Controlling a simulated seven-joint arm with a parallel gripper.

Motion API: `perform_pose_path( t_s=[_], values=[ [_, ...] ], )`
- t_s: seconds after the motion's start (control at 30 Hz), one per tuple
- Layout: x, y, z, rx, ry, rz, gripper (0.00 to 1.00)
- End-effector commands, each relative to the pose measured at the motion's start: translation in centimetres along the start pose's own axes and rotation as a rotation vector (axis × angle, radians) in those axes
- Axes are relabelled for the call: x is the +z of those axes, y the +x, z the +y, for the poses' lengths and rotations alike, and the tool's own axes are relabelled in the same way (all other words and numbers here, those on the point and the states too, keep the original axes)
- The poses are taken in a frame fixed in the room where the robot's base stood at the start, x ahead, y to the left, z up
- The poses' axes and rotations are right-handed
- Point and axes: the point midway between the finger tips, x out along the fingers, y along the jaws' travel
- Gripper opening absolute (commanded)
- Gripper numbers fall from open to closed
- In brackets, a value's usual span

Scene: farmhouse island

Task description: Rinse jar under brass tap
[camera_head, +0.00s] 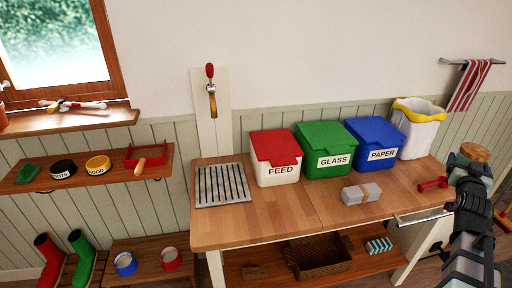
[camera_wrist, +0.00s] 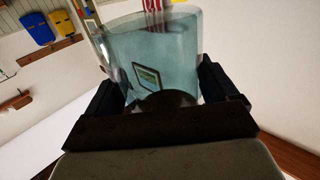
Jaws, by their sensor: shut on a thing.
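My gripper (camera_head: 472,178) is at the far right, above the right end of the wooden island. It is shut on a clear bluish glass jar (camera_wrist: 152,55), which fills the space between the two dark fingers in the wrist view. In the head view only a small part of the jar shows beside a round brown top, partly hidden by my gripper. The brass tap (camera_head: 212,100) with a red handle is on a pale wall board at the back left, well away from the jar. A slatted metal drain grate (camera_head: 223,186) lies on the counter below the tap.
The FEED bin (camera_head: 278,170), GLASS bin (camera_head: 330,157) and PAPER bin (camera_head: 378,153) stand along the counter's back. A white bag (camera_head: 415,130) is behind. The counter's front left is clear.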

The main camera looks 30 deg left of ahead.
Motion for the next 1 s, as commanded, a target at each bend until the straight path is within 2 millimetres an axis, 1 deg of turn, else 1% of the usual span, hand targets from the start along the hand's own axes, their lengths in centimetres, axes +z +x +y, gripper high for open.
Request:
perform_pose_path(
  t_s=[0.2,0.5,1.0],
  values=[
    [-0.05,0.55,0.38,0.000,0.001,0.002,0.46],
    [-0.04,0.61,0.46,0.000,0.000,0.002,0.46],
    [-0.04,-0.34,-0.25,0.000,-0.001,0.001,0.46]
  ],
)
